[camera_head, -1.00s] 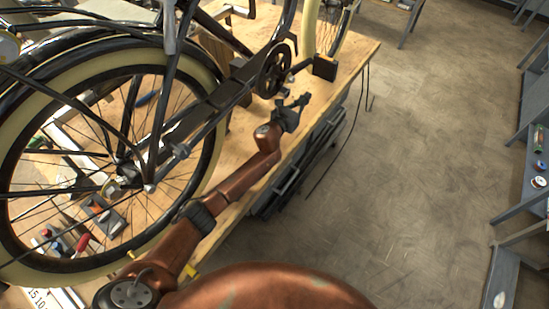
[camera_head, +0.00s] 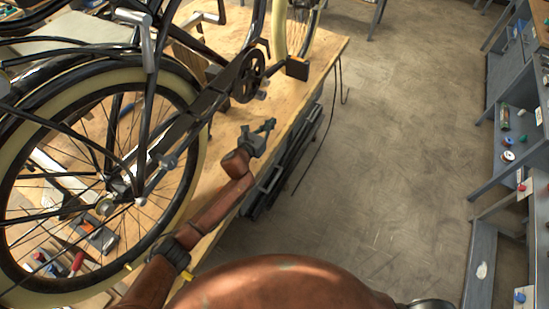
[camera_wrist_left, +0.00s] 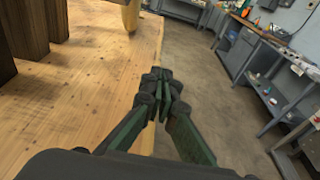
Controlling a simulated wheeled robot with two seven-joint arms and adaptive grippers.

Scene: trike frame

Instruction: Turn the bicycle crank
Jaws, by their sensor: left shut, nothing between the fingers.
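The bicycle stands on the wooden workbench in the head view. Its dark round chainring and crank (camera_head: 248,76) are at upper centre. A black pedal block with an orange edge (camera_head: 297,68) is to the right of the chainring. My left gripper (camera_head: 269,126) is shut and empty, below the chainring in the picture and apart from it, near the bench's front edge. In the left wrist view its dark fingers (camera_wrist_left: 160,82) meet beside the bench edge, and no crank shows there. My right gripper is not in view.
The bench top (camera_head: 228,120) is bare between the wheels and its edge. The large rear wheel (camera_head: 190,185) stands left of my left arm. Tools lie behind its spokes. Grey shelving (camera_head: 478,255) is at far right, with open floor (camera_head: 370,170) between.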

